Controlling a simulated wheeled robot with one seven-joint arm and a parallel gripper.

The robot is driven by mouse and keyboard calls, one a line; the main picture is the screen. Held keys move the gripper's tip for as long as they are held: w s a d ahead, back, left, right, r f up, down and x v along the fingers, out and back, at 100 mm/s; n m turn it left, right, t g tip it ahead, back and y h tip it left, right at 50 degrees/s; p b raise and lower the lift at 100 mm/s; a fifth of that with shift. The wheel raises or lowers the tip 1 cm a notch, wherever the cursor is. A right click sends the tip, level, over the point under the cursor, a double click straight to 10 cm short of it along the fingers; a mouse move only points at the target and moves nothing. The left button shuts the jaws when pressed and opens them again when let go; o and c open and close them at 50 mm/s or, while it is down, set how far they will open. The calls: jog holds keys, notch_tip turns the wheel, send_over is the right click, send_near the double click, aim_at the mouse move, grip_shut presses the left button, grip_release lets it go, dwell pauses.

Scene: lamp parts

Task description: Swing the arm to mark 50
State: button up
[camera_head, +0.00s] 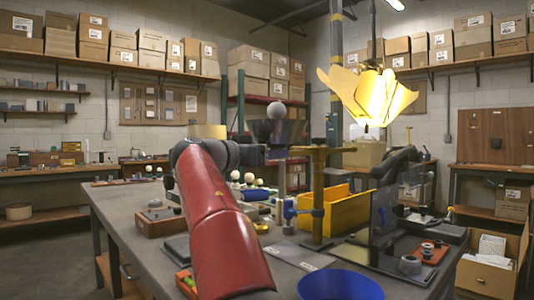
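A brass-coloured post (318,200) stands upright on the workbench, with a flat crossbar (322,150) at its top. A blue clamp-like part (290,211) sits at its left side. I cannot tell for sure whether this crossbar is the arm the task names. No mark or number 50 is legible. My red arm link (222,225) rises from the bottom and bends at a dark grey joint (226,154). Dark parts beyond the joint reach close to the crossbar's left end. My fingertips cannot be made out there, nor any contact.
A blue bowl (341,285) is at the bench's front edge. A yellow bin (345,209) stands behind the post. A dark stand with clear panels (385,207) is to the right. A lit petal-shaped lamp (368,95) hangs above. Several small pale balls and parts crowd the bench.

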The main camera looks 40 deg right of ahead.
jog(key=c, duration=1.4)
